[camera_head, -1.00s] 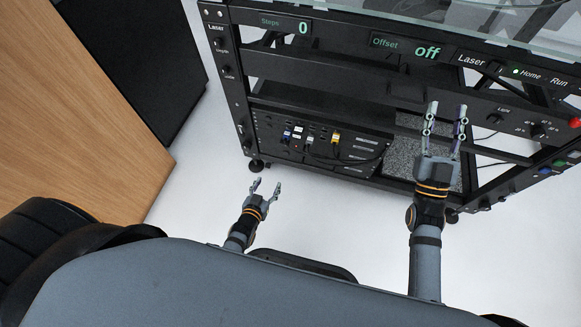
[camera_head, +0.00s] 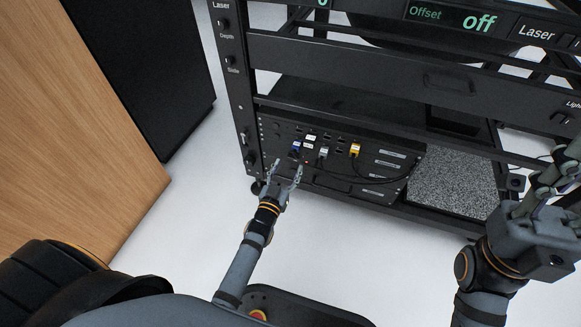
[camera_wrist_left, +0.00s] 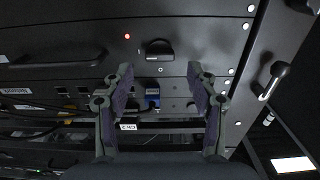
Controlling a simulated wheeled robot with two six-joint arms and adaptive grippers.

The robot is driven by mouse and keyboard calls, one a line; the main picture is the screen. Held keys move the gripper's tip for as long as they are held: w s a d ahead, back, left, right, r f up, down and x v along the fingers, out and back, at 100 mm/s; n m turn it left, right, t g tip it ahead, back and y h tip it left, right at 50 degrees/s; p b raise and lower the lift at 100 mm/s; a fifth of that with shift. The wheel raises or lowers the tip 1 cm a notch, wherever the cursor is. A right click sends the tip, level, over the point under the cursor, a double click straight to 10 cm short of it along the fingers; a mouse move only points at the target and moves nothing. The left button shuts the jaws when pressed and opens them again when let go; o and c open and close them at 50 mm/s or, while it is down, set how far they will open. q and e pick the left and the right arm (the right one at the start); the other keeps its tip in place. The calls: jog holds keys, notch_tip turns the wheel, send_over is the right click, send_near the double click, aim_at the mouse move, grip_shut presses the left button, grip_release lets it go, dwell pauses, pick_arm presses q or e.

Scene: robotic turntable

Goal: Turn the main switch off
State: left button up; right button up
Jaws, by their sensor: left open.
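The likely main switch is a black knob (camera_wrist_left: 160,49) on a dark panel in the left wrist view. Small I and O marks sit beside it, and a red light (camera_wrist_left: 127,36) glows nearby. My left gripper (camera_wrist_left: 160,76) is open and empty, its fingers pointing at the panel with the knob between and just beyond the fingertips. Whether they touch it I cannot tell. In the head view my left gripper (camera_head: 288,170) is at the lower left of the rack's cable panel, and I cannot make out the knob. My right gripper (camera_head: 555,180) is at the right edge, partly cut off.
The black rack (camera_head: 360,62) has cross bars above the cable panel (camera_head: 385,160). Blue, grey and yellow plugs (camera_head: 355,149) stick out of it. A wooden panel (camera_head: 75,130) is at left; the floor between is clear.

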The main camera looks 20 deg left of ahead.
aim_at(292, 158)
pick_arm(q)
jog(key=shift+w+b, duration=0.4)
jog(key=shift+w, duration=1.2)
jog(key=c, duration=1.1)
